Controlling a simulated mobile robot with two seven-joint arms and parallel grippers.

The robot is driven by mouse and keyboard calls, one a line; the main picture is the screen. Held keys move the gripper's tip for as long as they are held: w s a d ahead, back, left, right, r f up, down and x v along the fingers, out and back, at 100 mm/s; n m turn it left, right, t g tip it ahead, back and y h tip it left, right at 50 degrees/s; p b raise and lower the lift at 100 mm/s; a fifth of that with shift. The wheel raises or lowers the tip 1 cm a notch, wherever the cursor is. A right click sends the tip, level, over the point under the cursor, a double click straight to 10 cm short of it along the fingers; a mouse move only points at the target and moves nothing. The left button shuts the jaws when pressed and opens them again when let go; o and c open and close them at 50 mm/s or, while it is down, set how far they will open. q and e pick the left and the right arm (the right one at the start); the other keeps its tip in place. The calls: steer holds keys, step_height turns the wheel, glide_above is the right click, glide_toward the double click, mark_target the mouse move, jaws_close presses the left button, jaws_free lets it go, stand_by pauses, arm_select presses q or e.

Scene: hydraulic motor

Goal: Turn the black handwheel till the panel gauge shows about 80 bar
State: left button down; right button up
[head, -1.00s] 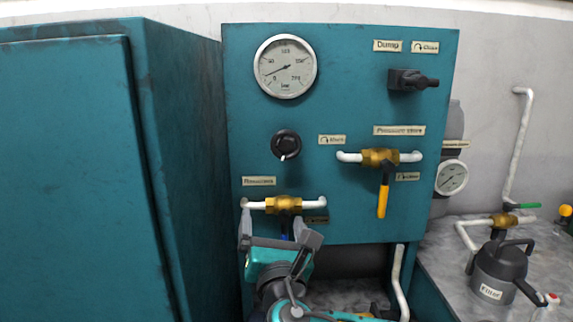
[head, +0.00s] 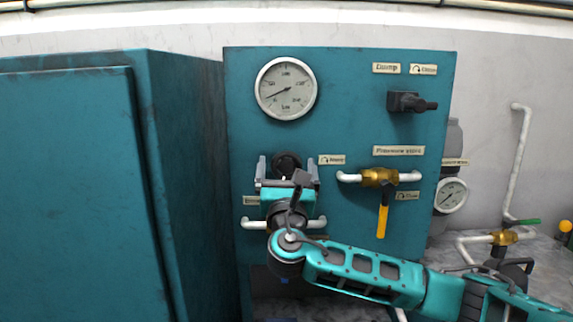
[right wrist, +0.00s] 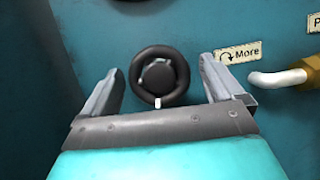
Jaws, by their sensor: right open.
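The black handwheel (head: 286,162) is on the teal panel (head: 345,105), below the gauge; my gripper partly covers it in the head view. In the right wrist view the handwheel (right wrist: 160,76) shows whole, with its white mark at the bottom. My right gripper (head: 288,172) is open, its fingers on either side of the handwheel in the picture, with gaps at both sides. It also shows in the right wrist view (right wrist: 160,85). The round panel gauge (head: 286,88) has its needle pointing to the lower left, in the low part of the scale. My left gripper is not in view.
A yellow-handled brass valve (head: 380,178) is right of the handwheel, and a black dump knob (head: 412,102) is above it. A white pipe (head: 253,223) runs behind my right gripper. A teal cabinet (head: 75,190) stands at left. A smaller gauge (head: 451,196) is at right.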

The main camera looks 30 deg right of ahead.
steer(key=shift+w+d+r, duration=0.15)
steer(key=shift+w+d, duration=0.05)
steer(key=shift+w, duration=0.15)
steer(key=c, duration=1)
